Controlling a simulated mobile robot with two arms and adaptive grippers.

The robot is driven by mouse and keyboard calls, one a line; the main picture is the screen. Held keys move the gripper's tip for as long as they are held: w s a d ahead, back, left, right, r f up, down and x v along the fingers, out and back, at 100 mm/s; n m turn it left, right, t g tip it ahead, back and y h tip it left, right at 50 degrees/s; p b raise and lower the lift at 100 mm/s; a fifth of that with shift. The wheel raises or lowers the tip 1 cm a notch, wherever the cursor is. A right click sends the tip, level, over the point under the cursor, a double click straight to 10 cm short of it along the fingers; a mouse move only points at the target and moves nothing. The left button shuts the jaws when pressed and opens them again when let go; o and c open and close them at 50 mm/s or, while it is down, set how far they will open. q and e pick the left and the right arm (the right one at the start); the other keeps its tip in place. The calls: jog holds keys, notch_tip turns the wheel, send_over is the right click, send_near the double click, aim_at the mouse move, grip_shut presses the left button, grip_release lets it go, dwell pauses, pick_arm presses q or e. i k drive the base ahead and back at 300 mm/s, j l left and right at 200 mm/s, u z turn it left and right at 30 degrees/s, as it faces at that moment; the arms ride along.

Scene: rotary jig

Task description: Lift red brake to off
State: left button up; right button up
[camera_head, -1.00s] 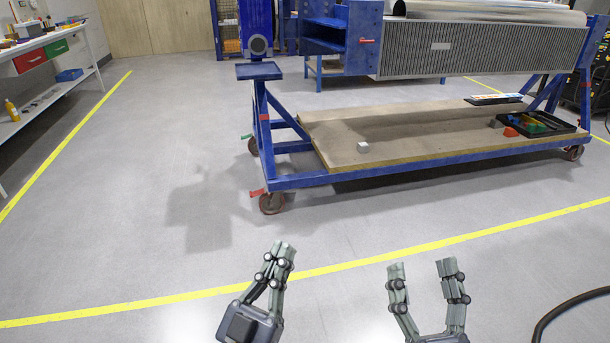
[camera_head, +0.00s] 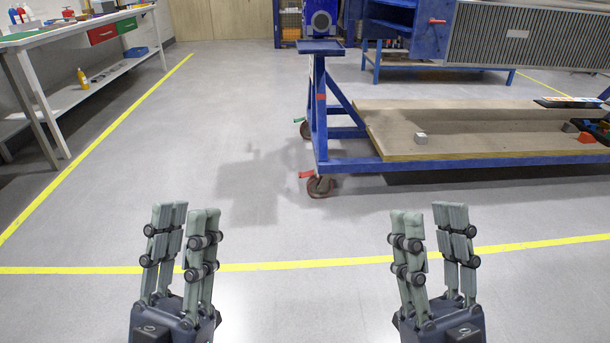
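A red brake pedal (camera_head: 306,174) sticks out to the left of the near caster wheel (camera_head: 320,186), under the near left corner of the blue rotary jig's frame (camera_head: 345,168). My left gripper (camera_head: 183,209) is open and empty, with its fingers pointing up and away over the floor, in front and to the left of the pedal. My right gripper (camera_head: 430,214) is open and empty, in front and to the right of the pedal. Both grippers are well apart from the pedal.
A green pedal (camera_head: 299,120) is at the farther caster. A yellow floor line (camera_head: 300,264) runs between me and the jig. A white workbench (camera_head: 50,37) stands at left. Floor before the caster is clear.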

aim_at(311, 173)
jog(key=i+j+z, duration=0.1)
jog(key=i, duration=0.3)
jog(key=i+j+z, duration=0.15)
jog(key=i, duration=0.3)
jog(key=i+j+z, duration=0.1)
jog(key=i+j, duration=0.15)
jog(key=i, duration=0.15)
